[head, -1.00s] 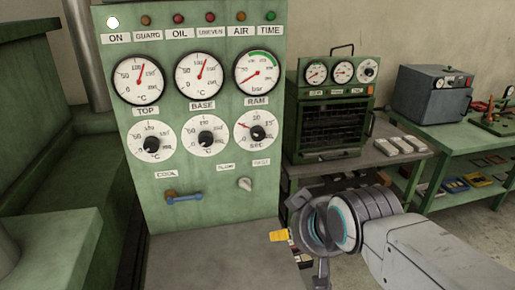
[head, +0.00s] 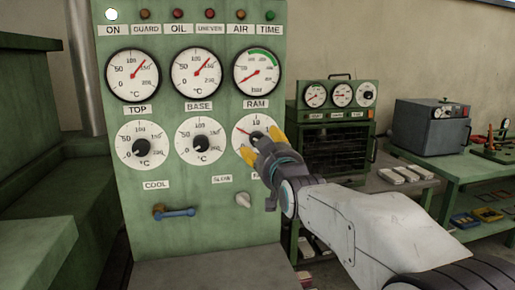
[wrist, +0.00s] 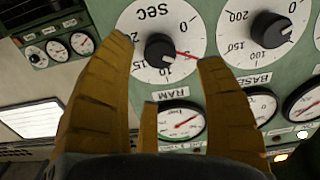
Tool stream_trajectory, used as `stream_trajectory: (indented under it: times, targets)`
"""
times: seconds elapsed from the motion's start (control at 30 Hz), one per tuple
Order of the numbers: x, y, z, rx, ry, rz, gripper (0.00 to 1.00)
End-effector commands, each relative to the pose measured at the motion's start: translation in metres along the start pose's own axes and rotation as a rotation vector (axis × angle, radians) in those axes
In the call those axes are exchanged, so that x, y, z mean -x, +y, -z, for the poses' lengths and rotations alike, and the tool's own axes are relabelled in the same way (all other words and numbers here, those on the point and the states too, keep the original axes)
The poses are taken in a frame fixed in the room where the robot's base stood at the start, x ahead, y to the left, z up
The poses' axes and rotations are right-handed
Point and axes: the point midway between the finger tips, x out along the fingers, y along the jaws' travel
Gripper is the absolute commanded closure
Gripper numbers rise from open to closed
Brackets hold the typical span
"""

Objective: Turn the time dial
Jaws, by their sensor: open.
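The time dial (head: 246,122) is a white round dial marked SEC at the lower right of the green panel. In the head view my gripper partly covers it. In the wrist view the dial (wrist: 186,78) appears upside down, with a black knob (wrist: 158,51) and a red pointer between 0 and 10. My gripper (head: 262,142) is open, its yellow-orange fingers in front of the dial. In the wrist view my gripper (wrist: 167,53) has fingers to either side of the knob; I cannot tell whether they touch it.
The BASE dial (head: 200,123) sits just left of the time dial, and the RAM gauge (head: 257,57) just above. A grey knob (head: 243,200) and a blue-handled lever (head: 177,212) are below. A green oven (head: 335,150) stands to the right.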

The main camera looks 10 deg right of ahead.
Motion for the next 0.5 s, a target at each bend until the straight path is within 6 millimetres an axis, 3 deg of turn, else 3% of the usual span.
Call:
stream_trajectory:
  times: [0.5]
  targets:
    - [-0.057, 0.0, 0.002, 0.0, 0.002, 0.0, 0.35]
